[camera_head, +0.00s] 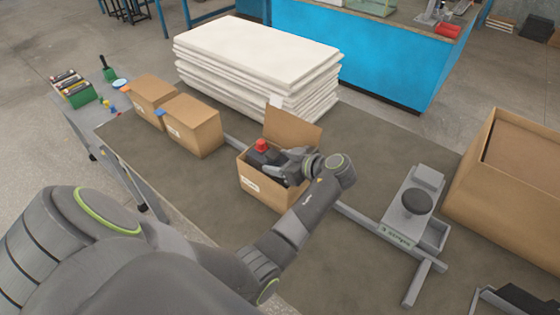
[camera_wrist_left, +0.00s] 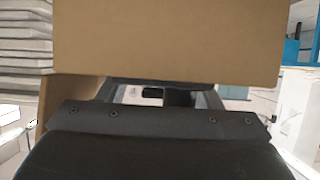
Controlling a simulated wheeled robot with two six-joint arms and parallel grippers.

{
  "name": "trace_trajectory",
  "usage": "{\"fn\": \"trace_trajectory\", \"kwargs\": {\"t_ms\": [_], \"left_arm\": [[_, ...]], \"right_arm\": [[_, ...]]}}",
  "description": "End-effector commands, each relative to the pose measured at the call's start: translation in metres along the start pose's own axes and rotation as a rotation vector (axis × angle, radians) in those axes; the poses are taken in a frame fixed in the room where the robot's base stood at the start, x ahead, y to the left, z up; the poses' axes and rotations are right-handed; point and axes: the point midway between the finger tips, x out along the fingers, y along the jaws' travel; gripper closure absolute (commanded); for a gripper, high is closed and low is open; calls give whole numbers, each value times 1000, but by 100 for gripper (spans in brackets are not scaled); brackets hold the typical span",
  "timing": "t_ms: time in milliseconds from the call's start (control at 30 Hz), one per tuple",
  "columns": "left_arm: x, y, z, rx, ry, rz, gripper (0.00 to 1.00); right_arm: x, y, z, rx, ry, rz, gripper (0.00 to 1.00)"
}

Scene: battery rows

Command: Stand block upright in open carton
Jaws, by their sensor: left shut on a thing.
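In the left wrist view, cardboard (camera_wrist_left: 165,40) fills the top and hides most of what lies beyond my gripper. My right gripper is not in view.
Two closed cartons (camera_head: 193,125) stand left of the open one. A stack of white sheets (camera_head: 255,55) is behind. A grey fixture with a dark knob (camera_head: 416,201) and a large carton (camera_head: 515,170) are at the right. A green battery box (camera_head: 75,93) is far left.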

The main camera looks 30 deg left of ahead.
Motion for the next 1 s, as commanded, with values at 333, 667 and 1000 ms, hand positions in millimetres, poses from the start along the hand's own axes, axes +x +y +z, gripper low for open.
{"fn": "trace_trajectory", "kwargs": {"t_ms": [333,667,1000], "left_arm": [[0,0,-1,0,0,0,19],[-7,0,-15,-1,2,1,19],[-65,1,-9,-2,-2,3,19]], "right_arm": [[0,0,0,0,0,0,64],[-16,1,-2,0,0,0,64],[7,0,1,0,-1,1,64]]}}
